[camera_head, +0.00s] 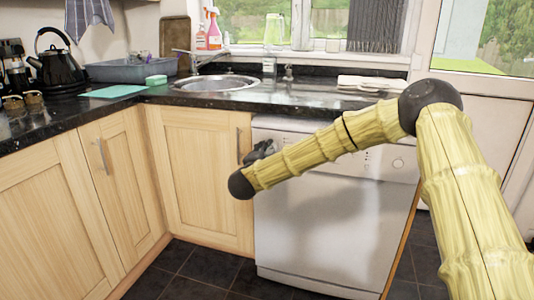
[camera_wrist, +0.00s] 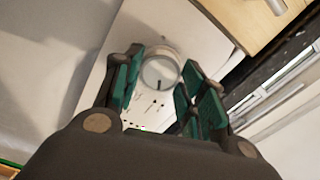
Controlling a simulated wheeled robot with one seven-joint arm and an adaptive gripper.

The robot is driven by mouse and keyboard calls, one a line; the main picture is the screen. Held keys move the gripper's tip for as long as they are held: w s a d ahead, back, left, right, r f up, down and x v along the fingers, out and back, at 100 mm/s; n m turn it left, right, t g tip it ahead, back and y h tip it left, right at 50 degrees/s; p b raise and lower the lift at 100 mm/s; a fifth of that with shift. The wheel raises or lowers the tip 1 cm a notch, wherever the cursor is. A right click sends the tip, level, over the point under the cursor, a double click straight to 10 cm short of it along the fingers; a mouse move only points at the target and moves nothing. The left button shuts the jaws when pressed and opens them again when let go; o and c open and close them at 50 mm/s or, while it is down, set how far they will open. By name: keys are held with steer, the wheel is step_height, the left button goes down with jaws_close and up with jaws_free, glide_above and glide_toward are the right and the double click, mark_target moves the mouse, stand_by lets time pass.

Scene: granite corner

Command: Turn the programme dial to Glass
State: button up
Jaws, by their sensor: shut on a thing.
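The programme dial (camera_wrist: 159,70) is a pale round knob on the dishwasher's white front panel, seen in the wrist view with a dark mark on its lower part. My gripper (camera_wrist: 163,62) has its green-padded fingers on either side of the dial, shut on it. In the head view my gripper (camera_head: 262,150) is at the upper left of the dishwasher (camera_head: 320,225), and my arm and gripper hide the dial there. Any label for Glass cannot be read. Small marks and coloured lights show near the dial in the wrist view.
A round knob (camera_head: 397,163) shows at the panel's right. The dark worktop (camera_head: 290,100) overhangs the dishwasher, with a sink (camera_head: 215,84) at the back. A wooden cupboard door (camera_head: 203,175) with a metal handle stands just left of my gripper. The floor in front is clear.

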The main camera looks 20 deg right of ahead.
steer(key=shift+d, duration=0.15)
steer(key=o, duration=1)
steer(key=shift+o, duration=0.2)
steer(key=shift+s+a, duration=0.2)
steer(key=shift+a, duration=0.05)
steer(key=v, duration=1.1)
steer(key=shift+s, duration=0.2)
steer(key=shift+a, duration=0.15)
